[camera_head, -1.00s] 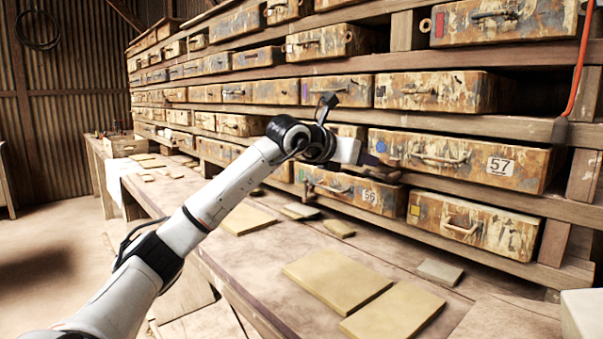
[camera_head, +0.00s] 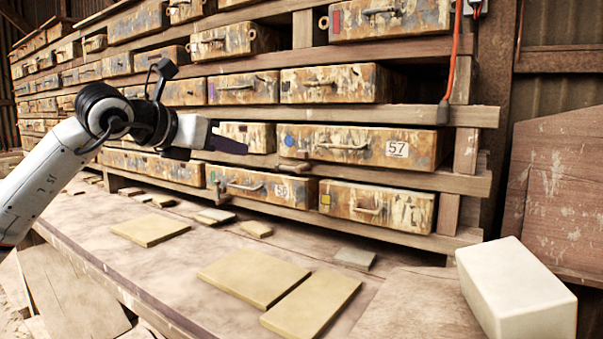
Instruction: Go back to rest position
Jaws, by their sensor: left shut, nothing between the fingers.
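My left gripper (camera_head: 228,145) is shut and empty. It is raised above the workbench, in front of the drawer rack. Its dark fingers point right, towards the worn drawer marked 57 (camera_head: 362,147), which has a blue dot and a rope-like handle. A gap shows between the fingertips and that drawer's left end. The drawer marked 56 (camera_head: 262,187) sits below, with a green mark. My left arm comes in from the left edge. My right gripper is not in view.
The wooden rack (camera_head: 478,116) fills the back. Flat tan tiles (camera_head: 255,278) and smaller pieces lie on the workbench (camera_head: 180,262). A white block (camera_head: 515,290) stands at the front right. A red cord (camera_head: 454,55) hangs at the rack's right end. Wooden boards lean at the right.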

